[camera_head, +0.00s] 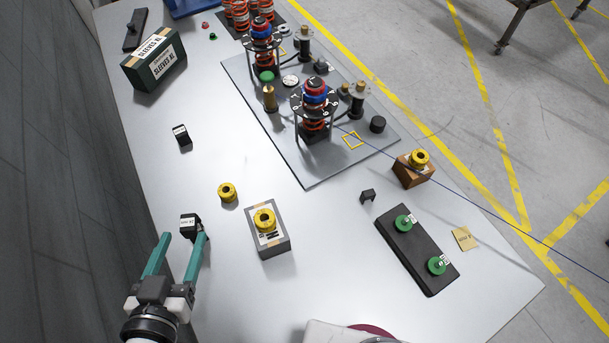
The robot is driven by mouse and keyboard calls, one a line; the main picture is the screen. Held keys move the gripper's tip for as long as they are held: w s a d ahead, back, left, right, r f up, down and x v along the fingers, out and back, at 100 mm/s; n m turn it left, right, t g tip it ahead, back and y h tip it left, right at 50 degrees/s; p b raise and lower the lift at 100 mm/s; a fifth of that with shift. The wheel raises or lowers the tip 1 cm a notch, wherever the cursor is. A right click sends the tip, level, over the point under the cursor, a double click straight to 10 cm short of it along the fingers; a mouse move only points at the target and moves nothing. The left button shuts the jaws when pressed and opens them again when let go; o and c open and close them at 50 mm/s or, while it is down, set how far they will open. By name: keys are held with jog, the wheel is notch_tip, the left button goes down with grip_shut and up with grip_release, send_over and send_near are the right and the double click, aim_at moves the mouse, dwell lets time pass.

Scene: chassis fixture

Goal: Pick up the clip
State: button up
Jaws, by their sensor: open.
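My gripper (182,237) is at the lower left with its two teal fingers spread apart and nothing held between them. A small black piece with a white label (190,222) lies just past the fingertips, close to the right finger; I cannot tell if they touch. A similar black labelled piece (181,135) lies farther up the table. A small dark bracket-shaped piece (368,195) lies right of the middle, far from my gripper. Which of these is the clip cannot be told for certain from this view.
A grey box with a yellow ring (272,245) and a loose yellow ring (227,193) stand right of my gripper. A black tray with green knobs (406,253) lies at the right. The grey fixture plate (310,176) carries spring assemblies. The table's left edge is near my gripper.

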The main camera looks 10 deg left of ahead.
jog(key=w+d+m+h, duration=0.6)
jog(key=w+d, duration=0.3)
jog(key=w, duration=0.5)
jog(key=m+g+h, duration=0.4)
jog(key=m+h, duration=0.2)
jog(key=h, duration=0.1)
send_over(368, 193)
jog(key=s+a, duration=0.1)
jog(key=s, duration=0.1)
jog(key=f, duration=1.2)
jog(key=shift+w+a+f, duration=0.15)
jog(key=shift+a+f, duration=0.15)
jog(key=shift+w+d+f, duration=0.7)
jog(key=shift+d+f, duration=0.05)
jog(key=shift+f, duration=0.2)
jog(key=shift+w+d+f, duration=0.15)
jog(key=shift+w+d, duration=0.05)
jog(key=shift+w, duration=0.05)
grip_shut()
